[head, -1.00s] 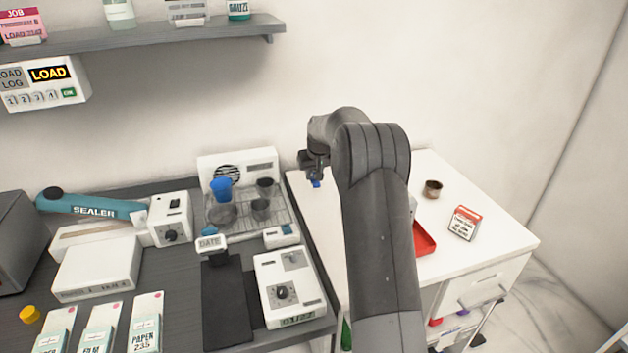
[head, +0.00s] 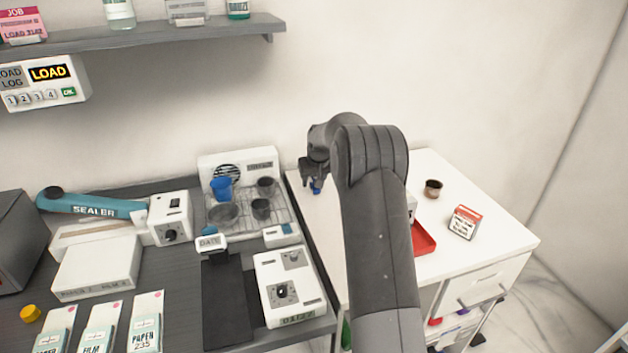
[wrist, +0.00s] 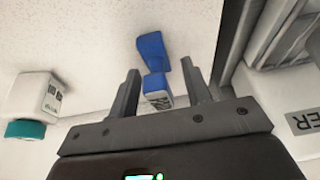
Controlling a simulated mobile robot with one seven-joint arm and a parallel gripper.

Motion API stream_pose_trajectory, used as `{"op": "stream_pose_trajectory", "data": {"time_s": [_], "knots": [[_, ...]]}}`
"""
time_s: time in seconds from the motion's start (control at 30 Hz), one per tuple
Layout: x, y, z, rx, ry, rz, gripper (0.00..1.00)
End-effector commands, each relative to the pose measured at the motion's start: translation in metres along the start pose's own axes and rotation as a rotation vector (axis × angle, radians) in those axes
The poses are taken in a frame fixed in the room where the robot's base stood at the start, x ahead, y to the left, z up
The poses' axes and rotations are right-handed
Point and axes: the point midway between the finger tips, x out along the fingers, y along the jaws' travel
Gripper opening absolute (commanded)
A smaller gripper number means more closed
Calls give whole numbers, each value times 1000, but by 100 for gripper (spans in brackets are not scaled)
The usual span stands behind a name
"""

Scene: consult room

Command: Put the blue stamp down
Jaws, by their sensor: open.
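The blue stamp (wrist: 153,57) is between the two fingers of my gripper (wrist: 165,92) in the wrist view, with a clear gap on each side. It has a blue handle and a pale, printed end. It lies on or just over a white surface; contact with that surface is hard to tell. In the head view my gripper (head: 314,180) is over the back left of the white cabinet top (head: 475,200). Only a small blue bit of the stamp (head: 316,187) shows there, and my arm hides the rest.
A white bottle with a teal cap (wrist: 25,128) stands near my gripper in the wrist view. On the cabinet top are a brown cup (head: 433,189), a red-and-white box (head: 464,222) and a red tray (head: 424,238). The grey bench (head: 180,330) with its devices adjoins on the left.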

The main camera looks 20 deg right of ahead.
Motion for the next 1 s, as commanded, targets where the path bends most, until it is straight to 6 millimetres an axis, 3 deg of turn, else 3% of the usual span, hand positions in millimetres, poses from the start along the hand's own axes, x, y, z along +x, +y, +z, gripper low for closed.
{"op": "stream_pose_trajectory", "data": {"time_s": [0.17,0.6,0.87,1.0], "knots": [[-11,0,-2,0,2,0,45],[-98,0,-1,0,2,0,45],[-125,-2,0,-1,2,0,45],[-154,-13,11,-6,8,4,45]]}}
